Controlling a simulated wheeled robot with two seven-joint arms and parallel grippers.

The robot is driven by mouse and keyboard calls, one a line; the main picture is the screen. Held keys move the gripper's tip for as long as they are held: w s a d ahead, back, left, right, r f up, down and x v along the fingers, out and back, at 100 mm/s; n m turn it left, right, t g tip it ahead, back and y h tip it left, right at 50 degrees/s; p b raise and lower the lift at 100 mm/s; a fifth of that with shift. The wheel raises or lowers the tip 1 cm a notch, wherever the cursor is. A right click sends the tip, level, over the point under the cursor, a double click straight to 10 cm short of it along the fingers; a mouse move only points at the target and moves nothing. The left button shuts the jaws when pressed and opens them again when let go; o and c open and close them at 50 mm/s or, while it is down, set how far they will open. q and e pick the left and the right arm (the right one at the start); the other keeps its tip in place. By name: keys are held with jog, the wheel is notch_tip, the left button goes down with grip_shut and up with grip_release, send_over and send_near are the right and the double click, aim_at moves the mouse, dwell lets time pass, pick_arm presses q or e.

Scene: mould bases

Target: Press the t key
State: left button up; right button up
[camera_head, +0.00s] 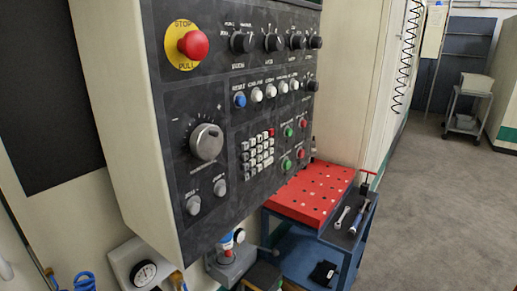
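A dark control panel (180,105) on a cream machine housing faces me, angled to the right. A small keypad (257,151) of several pale keys sits low in its middle, with one red key (271,132) at its top right. The lettering on the keys is too small to read, so I cannot tell which is the t key. Neither of my grippers is in view.
Around the keypad are a red stop button (194,44), a large dial (206,142), and green (287,164) and red buttons. Below right, a cart with a red perforated top (311,190) holds wrenches (355,220). Grey floor (440,210) lies open at right.

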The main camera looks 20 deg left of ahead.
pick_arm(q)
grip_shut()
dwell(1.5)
